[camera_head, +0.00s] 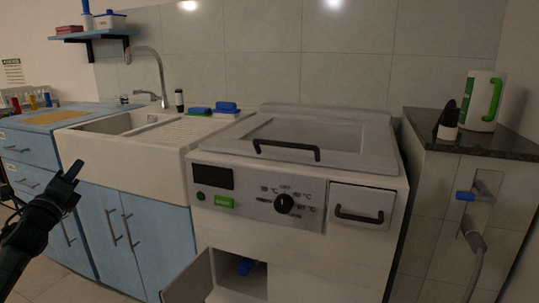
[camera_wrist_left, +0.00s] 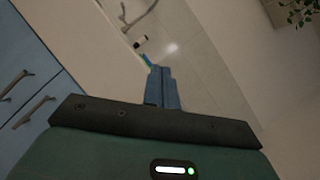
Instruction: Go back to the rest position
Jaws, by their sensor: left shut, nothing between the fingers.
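My left gripper (camera_head: 70,176) is at the left of the head view, raised in front of the blue cabinet below the sink. It is shut and holds nothing. In the left wrist view its fingers (camera_wrist_left: 162,88) are together, with the pale sink edge and the tiled wall beyond them. My right gripper is not in view.
A white machine (camera_head: 290,215) with a lid and a dial stands in the middle, its lower door (camera_head: 190,279) open. The white sink (camera_head: 120,150) is to its left. A dark-topped counter (camera_head: 480,142) with a white and green canister (camera_head: 483,100) is at the right.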

